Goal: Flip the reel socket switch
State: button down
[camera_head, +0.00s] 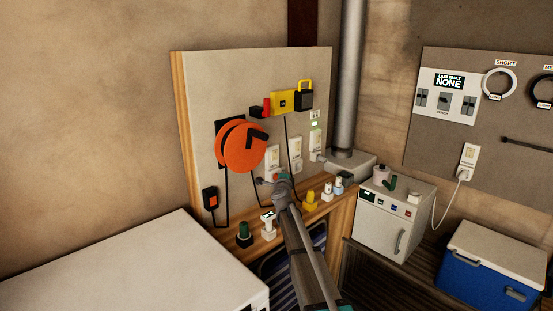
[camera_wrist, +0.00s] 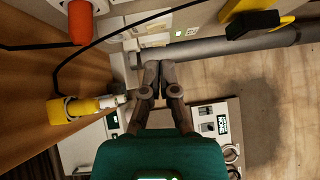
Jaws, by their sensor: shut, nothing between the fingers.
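The orange cable reel (camera_head: 240,148) hangs on the pale upright panel (camera_head: 200,90) in the head view. Several white sockets stand in a row right of it; the one nearest the reel (camera_head: 272,158) is partly beside my arm's end. I cannot tell which is the reel socket, nor how its switch is set. My gripper (camera_head: 272,180) is in front of the panel, just below the sockets. In the wrist view my gripper (camera_wrist: 159,70) has its fingers together with nothing between them. Pale socket parts (camera_wrist: 152,38) show beyond the fingertips; contact cannot be told.
A yellow tool (camera_head: 285,102) and black cables hang on the panel. Small bottles and a yellow item (camera_head: 311,201) stand on the wooden ledge below. A metal pipe (camera_head: 351,80), a small white cabinet (camera_head: 396,218) and a blue cooler (camera_head: 490,270) are to the right.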

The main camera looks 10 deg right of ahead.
jog(key=shift+w, duration=0.1)
send_near(277, 152)
jog(key=w+d, duration=0.4)
jog(key=shift+w+a+r+p, duration=0.2)
jog(key=shift+w+a+p, duration=0.5)
jog(key=shift+w+a, duration=0.65)
